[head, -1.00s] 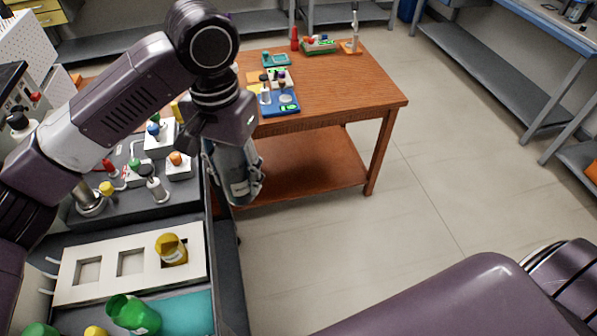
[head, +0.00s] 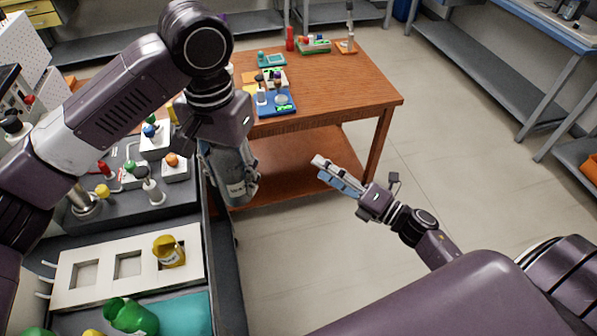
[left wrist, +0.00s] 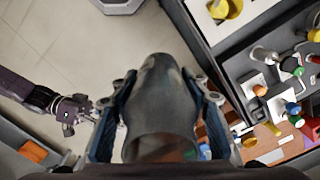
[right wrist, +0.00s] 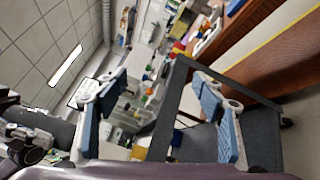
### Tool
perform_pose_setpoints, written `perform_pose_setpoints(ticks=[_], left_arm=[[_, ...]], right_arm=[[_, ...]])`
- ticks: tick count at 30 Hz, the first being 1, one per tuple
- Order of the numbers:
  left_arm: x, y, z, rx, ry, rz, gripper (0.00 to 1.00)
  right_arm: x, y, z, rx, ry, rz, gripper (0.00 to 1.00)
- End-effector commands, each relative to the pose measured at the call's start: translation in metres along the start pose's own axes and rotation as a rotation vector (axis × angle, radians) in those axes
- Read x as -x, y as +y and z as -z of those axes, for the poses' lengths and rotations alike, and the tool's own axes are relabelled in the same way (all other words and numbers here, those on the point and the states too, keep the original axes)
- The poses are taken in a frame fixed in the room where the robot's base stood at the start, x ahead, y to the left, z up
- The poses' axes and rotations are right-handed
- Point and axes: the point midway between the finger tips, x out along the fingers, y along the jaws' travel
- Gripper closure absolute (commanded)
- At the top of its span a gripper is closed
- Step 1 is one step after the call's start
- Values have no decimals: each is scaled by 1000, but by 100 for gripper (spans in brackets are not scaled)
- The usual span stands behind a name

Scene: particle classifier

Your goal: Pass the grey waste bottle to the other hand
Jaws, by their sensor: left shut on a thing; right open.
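The grey waste bottle (head: 228,171) hangs in my left gripper (head: 236,185), right of the dark cart's edge and above the floor. In the left wrist view the bottle (left wrist: 160,100) fills the space between the blue-padded fingers (left wrist: 160,115), which are shut on it. My right gripper (head: 338,178) is to the right of the bottle in the head view, apart from it. Its blue-padded fingers point left. The right wrist view shows these fingers (right wrist: 160,115) spread apart with nothing between them.
The dark cart (head: 229,280) on the left carries a white holder (head: 70,290) with a yellow bottle (head: 170,252), and a green bottle (head: 130,315). A wooden table (head: 340,90) with small devices stands behind. The floor between the grippers and below is clear.

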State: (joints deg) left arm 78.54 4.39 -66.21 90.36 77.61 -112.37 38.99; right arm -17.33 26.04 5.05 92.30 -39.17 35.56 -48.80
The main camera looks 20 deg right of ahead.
Motion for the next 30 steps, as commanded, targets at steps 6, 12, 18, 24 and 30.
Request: perform_pose_setpoints(ticks=[6, 12, 18, 24, 30], left_arm=[[0, 0, 0, 0, 1, 0, 86], [0, 0, 0, 0, 1, 0, 86], [0, 0, 0, 0, 1, 0, 86], [0, 0, 0, 0, 1, 0, 86], [0, 0, 0, 0, 1, 0, 86]], right_arm=[[-2, 129, 22, 532, 209, -270, 37], [17, 196, 60, 927, 360, -465, 37], [30, 218, 80, 1108, 428, -554, 37], [19, 224, 92, 1130, 436, -567, 37], [-10, 232, 113, 1128, 433, -568, 37]])
